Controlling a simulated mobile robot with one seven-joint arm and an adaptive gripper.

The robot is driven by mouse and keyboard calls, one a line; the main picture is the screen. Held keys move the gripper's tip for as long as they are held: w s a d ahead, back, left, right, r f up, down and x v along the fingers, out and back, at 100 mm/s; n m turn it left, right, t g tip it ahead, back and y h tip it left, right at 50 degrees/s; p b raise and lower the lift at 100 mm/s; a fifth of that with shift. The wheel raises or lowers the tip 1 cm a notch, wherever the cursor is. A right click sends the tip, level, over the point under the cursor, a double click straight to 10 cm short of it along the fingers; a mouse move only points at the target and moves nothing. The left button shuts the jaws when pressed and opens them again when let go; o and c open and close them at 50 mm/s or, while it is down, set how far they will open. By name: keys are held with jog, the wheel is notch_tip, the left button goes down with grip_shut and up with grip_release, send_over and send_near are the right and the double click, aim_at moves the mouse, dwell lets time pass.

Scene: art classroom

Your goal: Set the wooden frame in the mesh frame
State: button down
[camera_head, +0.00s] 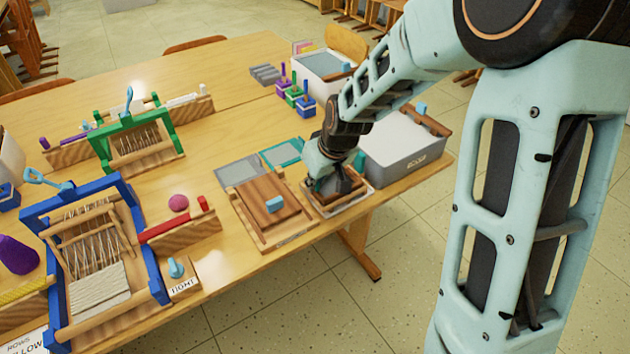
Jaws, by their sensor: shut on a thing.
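My gripper (338,188) is low over the front right part of the table, shut on the brown wooden frame (350,202). Its fingers and wrist cover much of that frame. A paler frame edge (331,214) shows around and below the brown wood. I take it for the mesh frame, but no mesh shows there. I cannot tell whether the wooden frame rests fully in it or is slightly above or tilted.
Left of my gripper is a wooden board with a blue knob (262,222). A grey flat panel (238,171) and a teal-edged panel (281,152) lie behind. A white-grey tub (402,160) stands close right. A blue loom (155,272) and green loom (176,142) fill the left.

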dwell(0.4)
jog(key=c, duration=2)
grip_release()
jog(key=v, duration=1.2)
jog(key=shift+s+f, duration=0.1)
